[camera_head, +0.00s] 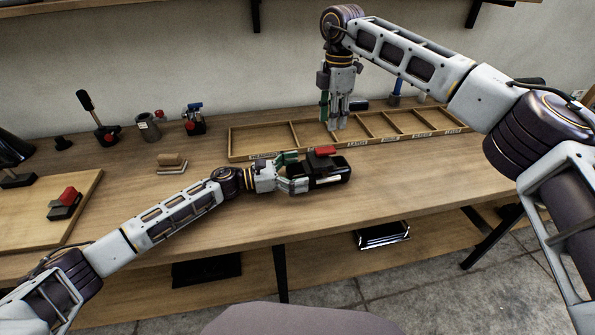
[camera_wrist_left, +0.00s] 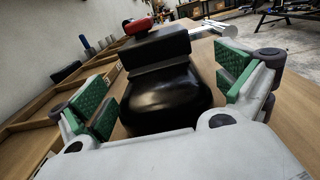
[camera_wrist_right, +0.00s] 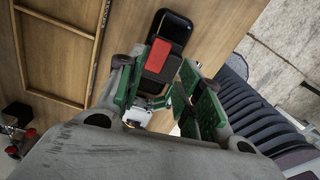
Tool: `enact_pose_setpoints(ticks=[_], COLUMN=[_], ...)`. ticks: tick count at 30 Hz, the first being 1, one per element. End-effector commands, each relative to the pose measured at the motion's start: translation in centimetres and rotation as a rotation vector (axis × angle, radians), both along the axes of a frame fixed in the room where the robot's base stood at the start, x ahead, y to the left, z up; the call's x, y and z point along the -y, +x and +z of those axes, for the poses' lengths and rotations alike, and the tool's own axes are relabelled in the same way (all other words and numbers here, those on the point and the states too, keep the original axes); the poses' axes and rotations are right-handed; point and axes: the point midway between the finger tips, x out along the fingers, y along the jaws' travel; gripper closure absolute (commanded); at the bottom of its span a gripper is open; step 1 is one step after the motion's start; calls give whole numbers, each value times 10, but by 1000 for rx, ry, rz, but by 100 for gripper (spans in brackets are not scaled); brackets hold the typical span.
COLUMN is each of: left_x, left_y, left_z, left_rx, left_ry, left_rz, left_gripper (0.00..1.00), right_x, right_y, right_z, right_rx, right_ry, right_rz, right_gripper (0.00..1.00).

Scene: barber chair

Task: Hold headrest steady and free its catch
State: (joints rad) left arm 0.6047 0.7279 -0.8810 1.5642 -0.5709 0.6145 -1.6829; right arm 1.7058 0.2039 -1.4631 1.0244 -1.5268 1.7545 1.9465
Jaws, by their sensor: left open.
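The headrest is a black padded block (camera_head: 333,172) lying near the front of the bench, with a red catch (camera_head: 326,150) on top. In the left wrist view, the rounded black headrest (camera_wrist_left: 165,95) sits between the green finger pads of my left gripper (camera_wrist_left: 165,88), with gaps at both sides. My left gripper (camera_head: 290,170) is open at the headrest's left end. My right gripper (camera_head: 337,122) points down above the tray, behind and higher than the headrest. In the right wrist view its green pads are apart, with the red catch (camera_wrist_right: 158,56) seen beyond them.
A wooden compartment tray (camera_head: 238,143) lies behind the headrest. A wooden board (camera_head: 88,196) with a red-topped dark block (camera_head: 65,204) is at left. A small tan block stack (camera_head: 172,162) and several small tools stand along the back left. The bench front right is clear.

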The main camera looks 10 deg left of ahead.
Motion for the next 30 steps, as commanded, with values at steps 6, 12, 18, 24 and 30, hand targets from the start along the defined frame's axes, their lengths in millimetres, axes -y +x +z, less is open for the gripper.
enact_pose_setpoints(ticks=[6,12,18,24,30], left_x=[0,0,0,0,0], left_y=[0,0,0,0,0], left_z=[0,0,0,0,0], left_rx=[0,0,0,0,0], left_ry=[0,0,0,0,0], left_rz=[0,0,0,0,1], left_gripper=[17,42,68,74,74], right_x=[0,0,0,0,0], right_y=[0,0,0,0,0], right_z=[0,0,0,0,1], right_rx=[0,0,0,0,0], right_ry=[0,0,0,0,0], right_rz=[0,0,0,0,-5], right_gripper=[64,64,64,64,50])
